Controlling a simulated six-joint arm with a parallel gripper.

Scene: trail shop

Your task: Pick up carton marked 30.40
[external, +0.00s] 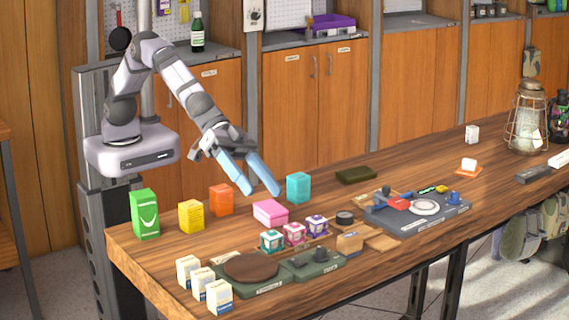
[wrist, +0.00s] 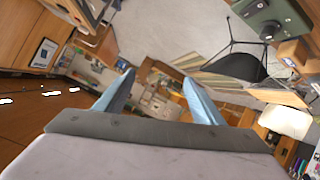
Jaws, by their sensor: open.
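Several cartons stand on the wooden table in the external view; I cannot read 30.40 on any of them. There is a tall green carton (external: 145,214), a yellow carton (external: 191,217), an orange carton (external: 221,200), a pink box (external: 270,213) and a teal carton (external: 298,187). Small white cartons (external: 188,271) stand in a row at the front left corner. My gripper (external: 261,190) is open and empty, its blue fingers above the table between the orange and teal cartons. In the wrist view, nothing is between the fingers (wrist: 158,78), and no carton on the table can be made out.
A dark tray with a round brown pad (external: 251,267) lies in front, near small patterned cubes (external: 294,233). A grey tray (external: 415,214) with tools lies to the right. A dark green flat box (external: 356,175) and a lantern (external: 527,118) stand farther back. Table between is partly clear.

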